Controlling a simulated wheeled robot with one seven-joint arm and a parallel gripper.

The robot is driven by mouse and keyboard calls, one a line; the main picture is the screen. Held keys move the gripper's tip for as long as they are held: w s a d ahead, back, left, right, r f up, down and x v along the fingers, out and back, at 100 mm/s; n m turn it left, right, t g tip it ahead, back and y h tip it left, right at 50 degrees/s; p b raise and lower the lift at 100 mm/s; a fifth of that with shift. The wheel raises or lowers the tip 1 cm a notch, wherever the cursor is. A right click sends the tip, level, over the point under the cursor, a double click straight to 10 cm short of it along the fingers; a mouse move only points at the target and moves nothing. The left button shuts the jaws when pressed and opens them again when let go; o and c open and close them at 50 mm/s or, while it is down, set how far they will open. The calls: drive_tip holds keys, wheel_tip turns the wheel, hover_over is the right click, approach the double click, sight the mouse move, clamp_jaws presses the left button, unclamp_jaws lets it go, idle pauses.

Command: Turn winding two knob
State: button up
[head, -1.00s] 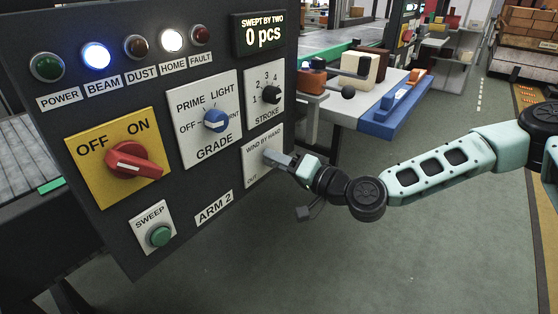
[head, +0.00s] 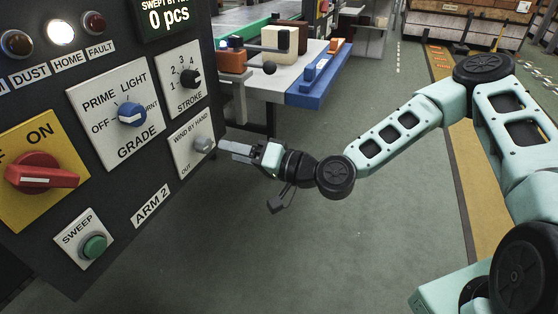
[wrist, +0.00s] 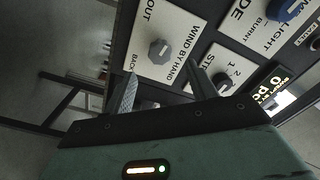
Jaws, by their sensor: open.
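The grey winding knob (head: 203,144) sits on the white WIND BY HAND plate (head: 183,160) of the dark panel, above the ARM 2 label. My gripper (head: 222,150) is just right of the knob in the head view, pointing at the panel, apart from the knob as far as I can tell. The wrist view shows the faceted knob (wrist: 160,51) beyond the two spread fingers (wrist: 163,72), with nothing between them. BACK and OUT are printed on its plate.
The same panel carries the blue GRADE knob (head: 131,114), the black STROKE knob (head: 191,78), the red OFF/ON switch (head: 42,174) and the green SWEEP button (head: 95,246). A table with a blue tray (head: 318,78) stands behind.

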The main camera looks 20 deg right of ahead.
drive_tip(key=p+v, duration=0.5)
drive_tip(key=v, duration=0.5)
drive_tip(key=shift+s+d, duration=0.2)
idle(0.6)
